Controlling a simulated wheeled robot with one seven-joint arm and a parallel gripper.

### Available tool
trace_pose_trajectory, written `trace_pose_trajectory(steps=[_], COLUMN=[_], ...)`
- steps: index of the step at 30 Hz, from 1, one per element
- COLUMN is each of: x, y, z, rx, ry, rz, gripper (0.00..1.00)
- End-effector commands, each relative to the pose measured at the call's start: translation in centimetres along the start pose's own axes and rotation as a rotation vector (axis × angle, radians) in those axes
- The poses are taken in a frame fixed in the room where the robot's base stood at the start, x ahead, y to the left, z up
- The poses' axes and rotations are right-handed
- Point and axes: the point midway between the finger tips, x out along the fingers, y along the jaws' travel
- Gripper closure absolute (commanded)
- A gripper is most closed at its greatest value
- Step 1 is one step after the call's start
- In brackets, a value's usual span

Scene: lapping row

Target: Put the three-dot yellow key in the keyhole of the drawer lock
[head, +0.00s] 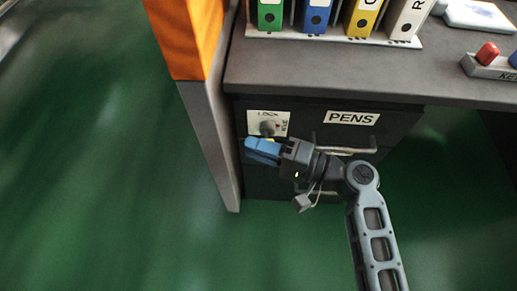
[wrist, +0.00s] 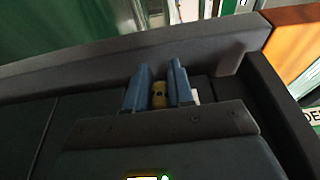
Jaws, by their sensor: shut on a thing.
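The drawer lock (head: 267,124) is a pale plate with a round grey part, on the dark drawer front left of the PENS label. My gripper (head: 258,148) has blue fingers and is right in front of the plate's lower edge. In the wrist view, the fingers (wrist: 158,88) are shut on a yellow key (wrist: 159,96), with dark dots on its face. In the head view only a bit of yellow shows above the fingers. The key's tip and the keyhole are hidden, so I cannot tell whether the key is in the hole.
A drawer handle (head: 345,150) is just right of my gripper. An orange and grey partition (head: 190,45) stands close on the left. The desk top (head: 330,75) overhangs above, with several binders (head: 313,15) and a key rack (head: 490,66). Green floor is open at the lower left.

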Motion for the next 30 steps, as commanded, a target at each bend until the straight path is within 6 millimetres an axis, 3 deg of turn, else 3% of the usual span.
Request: trace_pose_trajectory(steps=[22,23,30], x=[0.5,0.5,0.5], y=[0.0,0.0,0.0], z=[-1.7,-1.6,-1.6], rx=[-0.002,-0.001,-0.001], ry=[0.0,0.0,0.0], rz=[0.0,0.0,0.0], gripper=[1.0,0.75,0.52])
